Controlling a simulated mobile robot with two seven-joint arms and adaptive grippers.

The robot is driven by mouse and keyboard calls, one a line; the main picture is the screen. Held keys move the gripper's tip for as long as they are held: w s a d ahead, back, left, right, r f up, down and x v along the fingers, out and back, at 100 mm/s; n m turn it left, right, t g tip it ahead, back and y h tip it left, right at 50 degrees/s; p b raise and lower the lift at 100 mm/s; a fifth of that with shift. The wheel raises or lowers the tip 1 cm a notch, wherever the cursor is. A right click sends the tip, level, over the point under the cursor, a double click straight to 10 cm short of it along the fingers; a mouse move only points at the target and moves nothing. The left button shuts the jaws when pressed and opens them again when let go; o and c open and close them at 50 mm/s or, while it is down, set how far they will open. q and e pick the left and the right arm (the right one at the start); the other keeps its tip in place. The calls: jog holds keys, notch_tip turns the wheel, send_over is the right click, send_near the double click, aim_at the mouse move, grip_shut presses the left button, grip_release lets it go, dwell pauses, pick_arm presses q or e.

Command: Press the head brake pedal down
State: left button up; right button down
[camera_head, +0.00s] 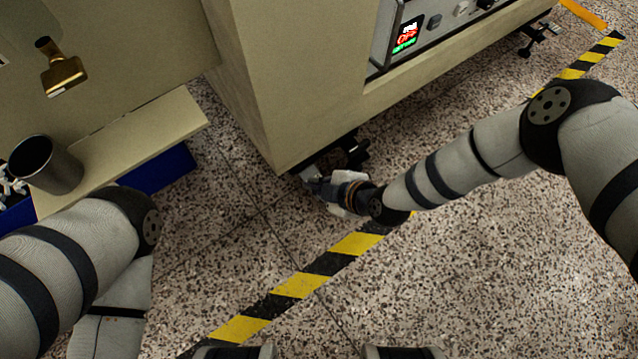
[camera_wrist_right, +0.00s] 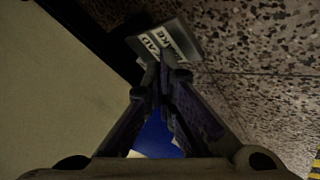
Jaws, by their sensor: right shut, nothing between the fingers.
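The head brake pedal (camera_wrist_right: 166,42) shows in the right wrist view as a grey plate with a partly readable label, "HEAD" and "BRAKE". It sits low beside the beige machine, just beyond my fingertips. My right gripper (camera_wrist_right: 161,72) is shut with nothing between its fingers. Its tips overlap the near edge of the plate in the picture; I cannot tell whether they touch it. In the head view my right gripper (camera_head: 315,187) is low at the machine's bottom corner. My left arm comes in from the left, but its gripper is out of view.
The beige machine (camera_head: 290,90) rises above the pedal, with a lit control panel (camera_head: 408,34). Another black pedal part (camera_head: 352,150) sticks out under it. A dark cup (camera_head: 45,165) stands on a shelf (camera_head: 150,135) at left. The speckled floor with striped tape (camera_head: 300,285) is clear.

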jog(key=shift+f, duration=0.8)
dwell(0.4)
jog(key=shift+r, duration=0.1)
jog(key=shift+r+p, duration=1.55)
jog(key=shift+p, duration=0.05)
notch_tip(320, 180, up, 5)
jog(key=p, duration=0.4)
jog(key=shift+f, duration=0.1)
